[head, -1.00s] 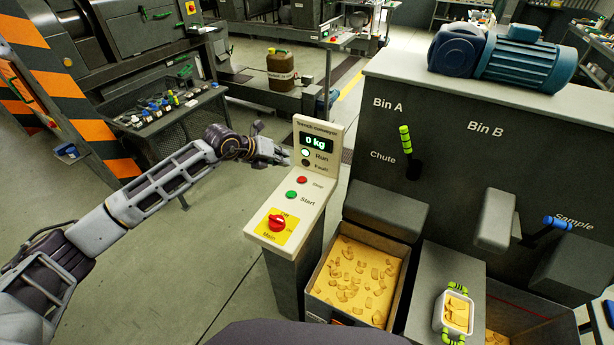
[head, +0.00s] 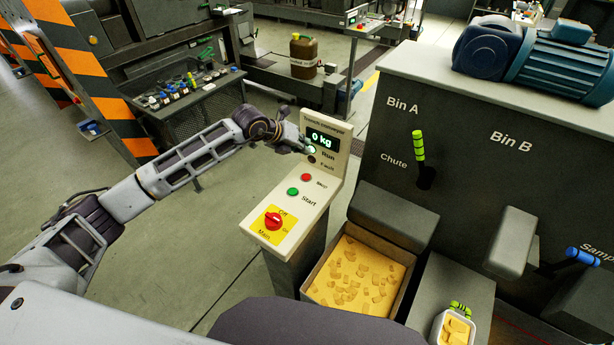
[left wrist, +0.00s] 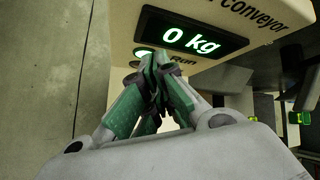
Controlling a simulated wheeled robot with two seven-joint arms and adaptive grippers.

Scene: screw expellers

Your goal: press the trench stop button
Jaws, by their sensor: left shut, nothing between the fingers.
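The trench conveyor panel (head: 327,187) is a cream box on a dark pedestal. Its red stop button (head: 306,177) sits above the green start button (head: 293,191), on the sloping face. The upright part has a display (head: 322,140) reading 0 kg, a lit Run lamp (head: 311,150) and a Fault lamp below it. My left gripper (head: 294,145) is shut and empty, in front of the upright part's left edge, above the stop button. In the left wrist view its closed fingertips (left wrist: 180,65) lie just below the display (left wrist: 193,37) and partly cover the Run lamp. The stop button is hidden there.
A red main switch (head: 273,221) on a yellow plate is low on the panel. A bin of yellow chips (head: 309,287) stands right of the pedestal. A lime chute lever (head: 418,147) stands on the dark machine. Open floor lies left of the panel.

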